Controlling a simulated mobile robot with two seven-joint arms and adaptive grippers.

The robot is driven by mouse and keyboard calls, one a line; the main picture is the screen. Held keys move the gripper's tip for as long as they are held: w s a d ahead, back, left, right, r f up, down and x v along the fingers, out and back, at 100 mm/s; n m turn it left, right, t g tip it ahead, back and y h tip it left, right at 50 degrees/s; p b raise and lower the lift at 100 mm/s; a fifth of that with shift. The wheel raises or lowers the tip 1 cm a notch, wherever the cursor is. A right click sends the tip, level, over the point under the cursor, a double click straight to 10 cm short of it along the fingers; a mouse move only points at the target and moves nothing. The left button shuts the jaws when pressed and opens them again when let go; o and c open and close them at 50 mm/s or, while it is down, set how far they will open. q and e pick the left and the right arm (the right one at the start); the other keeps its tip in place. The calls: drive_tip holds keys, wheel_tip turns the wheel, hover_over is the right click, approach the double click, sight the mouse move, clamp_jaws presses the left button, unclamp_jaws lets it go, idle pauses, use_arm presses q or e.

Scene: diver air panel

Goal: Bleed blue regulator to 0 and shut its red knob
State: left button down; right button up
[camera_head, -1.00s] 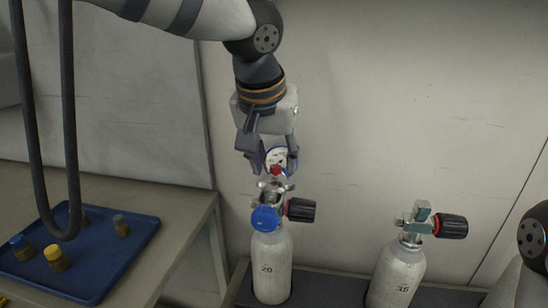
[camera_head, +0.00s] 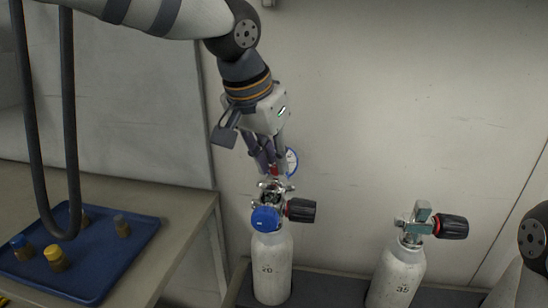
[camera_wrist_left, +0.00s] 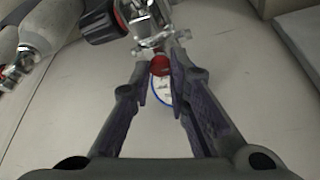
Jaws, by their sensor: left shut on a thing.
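The blue regulator, with its blue cap (camera_head: 265,219), sits on the valve of the white cylinder marked 20 (camera_head: 272,272). Its small red knob (camera_head: 274,170) is at the top, and it also shows in the left wrist view (camera_wrist_left: 160,66). A round blue-rimmed white gauge (camera_head: 291,160) is just behind the knob; its needle is too small to read. My left gripper (camera_head: 273,166) comes down from above, tilted, with its fingers shut on the red knob. In the left wrist view the fingertips (camera_wrist_left: 160,58) lie on either side of the knob. My right gripper is out of view.
The cylinder's black valve handwheel (camera_head: 301,210) sticks out to the right of the regulator. A second cylinder marked 35 (camera_head: 398,276) stands further right. At left, a table carries a blue tray (camera_head: 112,270) with several small capped pieces. A dark hose (camera_head: 70,130) hangs above it.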

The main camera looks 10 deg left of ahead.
use_arm(q)
drive_tip(key=m, duration=0.2)
drive_tip(key=m+g+h, duration=0.1)
drive_tip(key=m, duration=0.1)
drive_tip(key=shift+w+a+m, duration=0.15)
drive_tip(key=shift+a+m, duration=0.05)
drive_tip(key=shift+m, duration=0.1)
drive_tip(key=m, duration=0.1)
drive_tip(key=m+g+h, duration=0.1)
drive_tip(key=m, duration=0.1)
drive_tip(key=shift+w+a+f+m, duration=0.1)
drive_tip(key=shift+w+f+m, duration=0.1)
drive_tip(key=shift+m, duration=0.1)
drive_tip(key=m+g+b, duration=0.1)
drive_tip(key=m, duration=0.1)
drive_tip(key=m+g, duration=0.1)
drive_tip(key=m, duration=0.1)
drive_tip(key=shift+w+h+b, duration=0.2)
drive_tip(key=shift+h+b, duration=0.1)
drive_tip(key=shift+b, duration=0.05)
drive_tip(key=shift+w+r+m+g+b, duration=0.1)
drive_tip(key=shift+m+g+b, duration=0.7)
drive_tip(key=shift+m, duration=2)
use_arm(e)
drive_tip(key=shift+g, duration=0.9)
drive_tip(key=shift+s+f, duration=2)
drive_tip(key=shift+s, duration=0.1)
use_arm(q)
drive_tip(key=c, duration=1.5)
unclamp_jaws()
